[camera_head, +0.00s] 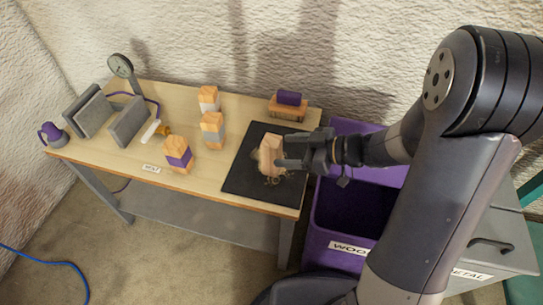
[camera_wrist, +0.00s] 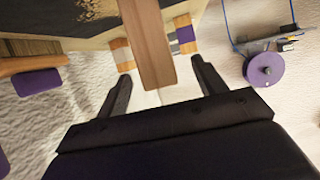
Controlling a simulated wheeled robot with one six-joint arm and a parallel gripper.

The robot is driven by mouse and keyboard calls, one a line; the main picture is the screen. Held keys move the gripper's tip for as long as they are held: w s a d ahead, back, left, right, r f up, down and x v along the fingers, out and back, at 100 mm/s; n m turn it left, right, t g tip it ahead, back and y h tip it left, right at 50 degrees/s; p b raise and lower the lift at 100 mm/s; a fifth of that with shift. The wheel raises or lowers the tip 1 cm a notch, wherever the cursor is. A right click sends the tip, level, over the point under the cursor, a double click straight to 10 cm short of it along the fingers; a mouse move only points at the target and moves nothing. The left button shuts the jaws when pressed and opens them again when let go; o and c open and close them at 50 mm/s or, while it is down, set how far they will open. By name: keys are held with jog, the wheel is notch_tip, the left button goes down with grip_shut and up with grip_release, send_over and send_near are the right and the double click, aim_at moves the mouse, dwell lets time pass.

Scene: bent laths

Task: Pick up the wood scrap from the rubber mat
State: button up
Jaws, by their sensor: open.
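The wood scrap (camera_head: 268,157) is a pale brown piece on the black rubber mat (camera_head: 240,181) at the right end of the table, with curly shavings around it. My gripper (camera_head: 283,156) is at the scrap's right side, low over the mat, and hides part of it. In the wrist view the scrap (camera_wrist: 148,38) reaches into the space between the two open fingers (camera_wrist: 162,70). A gap shows between the scrap and each finger there. Whether the scrap's lower end touches the mat is hidden.
Several banded wooden blocks (camera_head: 212,128) stand left of the mat. A purple block on a wooden base (camera_head: 288,108) is behind it. Grey upright plates (camera_head: 128,122), a dial gauge (camera_head: 121,67) and a purple mug (camera_head: 52,134) are farther left. A purple bin (camera_head: 328,240) stands right of the table.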

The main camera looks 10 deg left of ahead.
aim_at(266, 149)
jog(key=b+x, duration=0.1)
jog(key=x, duration=0.2)
jog(key=b+x, duration=0.1)
jog(key=x, duration=0.3)
jog(key=shift+w+a, duration=0.15)
jog(key=shift+w, duration=0.15)
jog(key=shift+c, duration=0.6)
jog(key=c, duration=1)
